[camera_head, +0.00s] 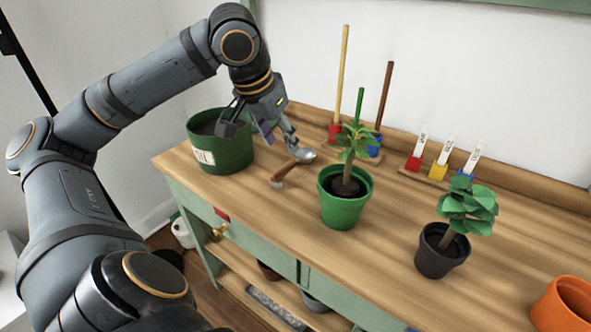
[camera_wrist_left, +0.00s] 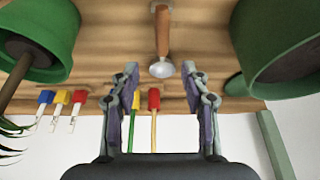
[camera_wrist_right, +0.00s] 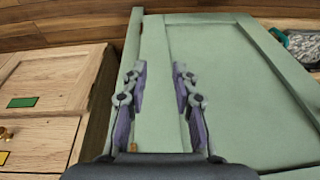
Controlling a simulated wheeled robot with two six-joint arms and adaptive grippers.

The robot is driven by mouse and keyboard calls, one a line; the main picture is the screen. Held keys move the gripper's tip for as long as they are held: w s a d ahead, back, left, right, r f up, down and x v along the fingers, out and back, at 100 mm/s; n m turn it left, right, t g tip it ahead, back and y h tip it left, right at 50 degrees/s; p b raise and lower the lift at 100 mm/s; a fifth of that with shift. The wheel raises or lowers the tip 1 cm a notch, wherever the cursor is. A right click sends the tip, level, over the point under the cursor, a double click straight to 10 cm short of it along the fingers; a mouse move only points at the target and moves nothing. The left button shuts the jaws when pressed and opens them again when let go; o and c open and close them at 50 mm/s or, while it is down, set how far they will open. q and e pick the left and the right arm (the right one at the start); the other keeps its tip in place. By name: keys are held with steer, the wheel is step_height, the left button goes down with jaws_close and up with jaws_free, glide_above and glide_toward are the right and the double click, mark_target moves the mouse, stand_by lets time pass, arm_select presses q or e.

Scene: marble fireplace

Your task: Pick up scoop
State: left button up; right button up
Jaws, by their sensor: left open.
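The scoop (camera_head: 296,164), with a brown wooden handle and a silver bowl, lies on the wooden tabletop (camera_head: 400,210) between the green bucket and the green potted plant. My left gripper (camera_head: 279,140) is open and empty, pointing down just above and behind the scoop. In the left wrist view the scoop (camera_wrist_left: 162,40) lies between and beyond the two fingers, its bowl end nearest them and the handle pointing away. My right gripper (camera_wrist_right: 160,72) is open and empty, facing a pale green cabinet panel. It does not show in the head view.
A green bucket (camera_head: 218,154) with a partly visible label stands left of the scoop. A green potted plant (camera_head: 343,205) stands close on the right. Upright tools (camera_head: 341,85), seed markers (camera_head: 440,165), a dark potted plant (camera_head: 437,258) and an orange pot (camera_head: 562,305) are further along.

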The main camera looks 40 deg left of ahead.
mark_target(287, 164)
arm_select(q)
steer(key=b+x, duration=0.1)
steer(key=x, duration=0.3)
steer(key=shift+a+f, duration=0.1)
steer(key=shift+f, duration=0.25)
steer(key=b+x, duration=0.2)
steer(key=x, duration=0.1)
steer(key=shift+s+f+b, duration=0.2)
steer(key=shift+s+b, duration=0.1)
steer(key=shift+b, duration=0.05)
steer(key=shift+x, duration=1)
steer(key=shift+w+a+r, duration=0.1)
jaws_close()
arm_select(e)
steer(key=f, duration=0.1)
steer(key=a+f+t, duration=0.1)
steer(key=w+f+t, duration=0.1)
steer(key=f, duration=0.1)
steer(key=shift+a+f+y, duration=0.1)
steer(key=shift+a+y, duration=0.1)
steer(key=shift+y, duration=0.1)
